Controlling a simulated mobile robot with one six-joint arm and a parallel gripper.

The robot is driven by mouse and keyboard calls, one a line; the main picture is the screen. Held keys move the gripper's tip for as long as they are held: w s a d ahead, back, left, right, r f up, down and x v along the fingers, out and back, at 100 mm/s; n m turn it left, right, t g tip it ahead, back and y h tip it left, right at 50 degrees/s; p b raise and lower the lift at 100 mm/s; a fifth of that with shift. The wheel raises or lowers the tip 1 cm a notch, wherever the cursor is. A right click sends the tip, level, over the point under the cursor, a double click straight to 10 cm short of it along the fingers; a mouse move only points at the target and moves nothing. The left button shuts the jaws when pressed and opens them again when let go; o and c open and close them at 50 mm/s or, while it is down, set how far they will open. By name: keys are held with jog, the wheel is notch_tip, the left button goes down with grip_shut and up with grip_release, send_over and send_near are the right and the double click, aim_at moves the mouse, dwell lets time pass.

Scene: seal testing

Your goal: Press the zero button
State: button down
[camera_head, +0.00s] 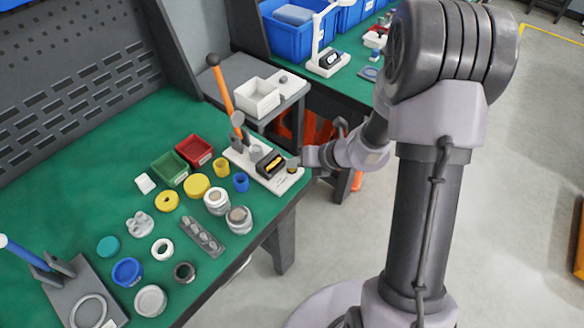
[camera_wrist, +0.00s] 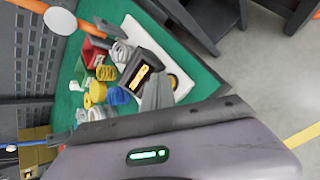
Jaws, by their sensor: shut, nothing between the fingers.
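The tester (camera_head: 240,153) has a white base, a tall orange lever and a dark display box (camera_head: 270,162) with a lit yellow readout. It stands at the table's right corner. In the wrist view the display box (camera_wrist: 144,74) glows orange, and the white base (camera_wrist: 180,65) lies beside it. A small dark round part, possibly the zero button (camera_head: 292,169), sits on the base right of the display. My gripper (camera_head: 294,162) is shut and empty, its tip over or at this part; contact cannot be told.
The green table (camera_head: 75,207) holds a green bin (camera_head: 170,168), a red bin (camera_head: 195,150) and several rings and caps left of the tester. A grey stand with a white tray (camera_head: 257,97) is behind it. Open floor lies to the right.

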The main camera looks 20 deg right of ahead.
aim_at(295, 170)
dwell(0.4)
jog(key=shift+r+p, duration=0.7)
jog(key=shift+p, duration=0.05)
notch_tip(295, 170, up, 5)
jog(key=p, duration=0.5)
jog(key=shift+r, duration=0.1)
